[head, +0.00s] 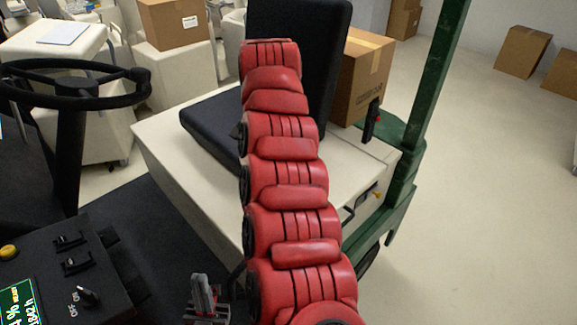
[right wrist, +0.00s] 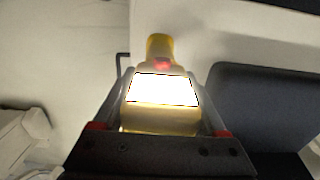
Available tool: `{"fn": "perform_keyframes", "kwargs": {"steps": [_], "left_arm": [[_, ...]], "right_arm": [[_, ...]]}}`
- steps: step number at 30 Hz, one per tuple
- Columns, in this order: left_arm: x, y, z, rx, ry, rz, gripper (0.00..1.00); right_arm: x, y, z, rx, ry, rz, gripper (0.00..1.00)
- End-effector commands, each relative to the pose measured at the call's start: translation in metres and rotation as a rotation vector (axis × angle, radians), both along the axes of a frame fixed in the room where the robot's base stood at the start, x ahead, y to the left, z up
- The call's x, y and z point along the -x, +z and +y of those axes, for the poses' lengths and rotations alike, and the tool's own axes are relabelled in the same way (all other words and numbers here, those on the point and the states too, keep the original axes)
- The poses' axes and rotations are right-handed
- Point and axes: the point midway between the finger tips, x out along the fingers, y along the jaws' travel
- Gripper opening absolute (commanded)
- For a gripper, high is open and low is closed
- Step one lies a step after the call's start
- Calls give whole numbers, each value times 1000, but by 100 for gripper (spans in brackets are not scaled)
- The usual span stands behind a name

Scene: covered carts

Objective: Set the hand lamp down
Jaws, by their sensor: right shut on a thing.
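The hand lamp (right wrist: 162,90) shows in the right wrist view. It has a yellow body, a bright white lit panel facing the camera and a red spot near its narrow far end. My right gripper (right wrist: 159,78) is shut on it, with a dark finger along each side. In the head view I cannot make out the lamp or the right gripper. My left gripper (head: 206,298) is low in the head view, left of my red arm, its grey fingers pointing up and close together. I see nothing between them, but their gap is unclear.
A black seat (head: 222,135) sits on a white cart body (head: 170,150), with a cardboard box (head: 362,80) behind. A steering wheel (head: 70,90) and control panel (head: 60,265) are at left. A green post (head: 437,70) stands at right.

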Motion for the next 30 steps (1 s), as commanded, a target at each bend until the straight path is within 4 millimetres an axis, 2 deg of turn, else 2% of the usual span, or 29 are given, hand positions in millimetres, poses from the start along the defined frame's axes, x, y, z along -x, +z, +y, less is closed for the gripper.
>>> {"fn": "perform_keyframes", "kwargs": {"steps": [1,4,6,11,12,15,24,26,30], "left_arm": [[0,8,0,0,0,0,0],[0,15,0,0,0,-1,0],[0,42,0,0,0,0,0],[0,81,0,0,0,-1,0],[0,76,0,0,0,-2,0],[0,84,0,0,0,0,0],[0,97,0,0,0,-1,0],[0,96,0,0,0,0,0],[0,83,0,0,0,-1,0]], "right_arm": [[-9,4,-7,4,-5,-1,0],[-21,1,-15,3,-5,4,0],[-28,11,-17,5,0,8,0],[-44,8,-27,2,-2,8,0],[-50,3,-30,5,-5,-1,0],[-59,4,-33,7,-4,-7,0],[-66,-5,-37,1,-1,2,0],[-66,-8,-36,0,0,3,0],[-66,-27,-35,-1,1,4,0]]}}
